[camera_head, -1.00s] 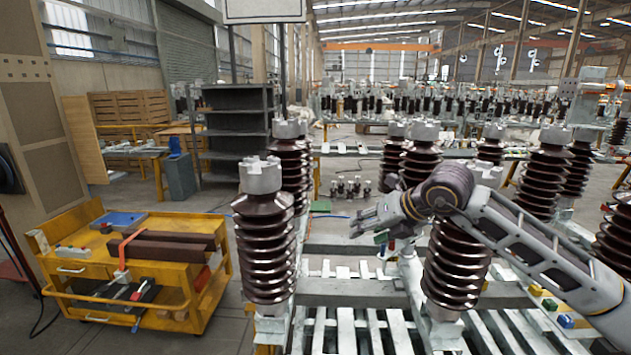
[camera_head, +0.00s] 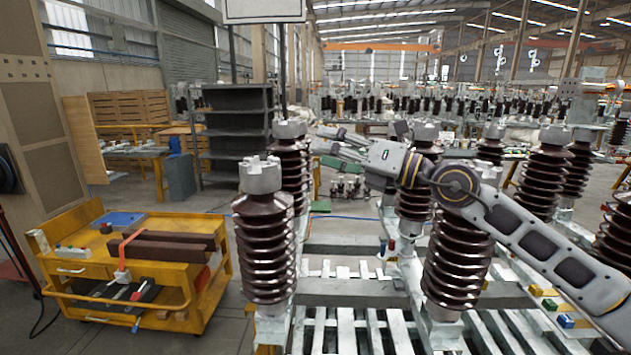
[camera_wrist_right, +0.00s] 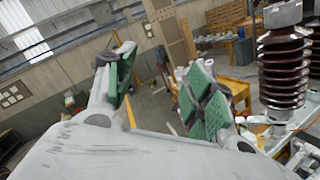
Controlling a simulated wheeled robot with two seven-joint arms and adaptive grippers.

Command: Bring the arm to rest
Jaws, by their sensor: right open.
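My right arm (camera_head: 535,238) comes in from the right in the head view. Its gripper (camera_head: 328,147) points left, above the frame and between the front and rear insulators. In the right wrist view the gripper (camera_wrist_right: 160,95) has its two green-padded fingers spread wide, with nothing between them. A brown ribbed insulator (camera_head: 264,240) with a grey cap stands upright left of the arm. Another insulator (camera_head: 455,265) stands under the forearm, its top hidden by the arm. My left gripper is not in view.
A yellow tool cart (camera_head: 75,268) stands at the left on the floor. Grey shelves (camera_head: 236,125) are behind it. Slatted metal frames (camera_head: 345,290) fill the front. Small coloured blocks (camera_head: 566,321) lie at the lower right. Open floor lies between cart and shelves.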

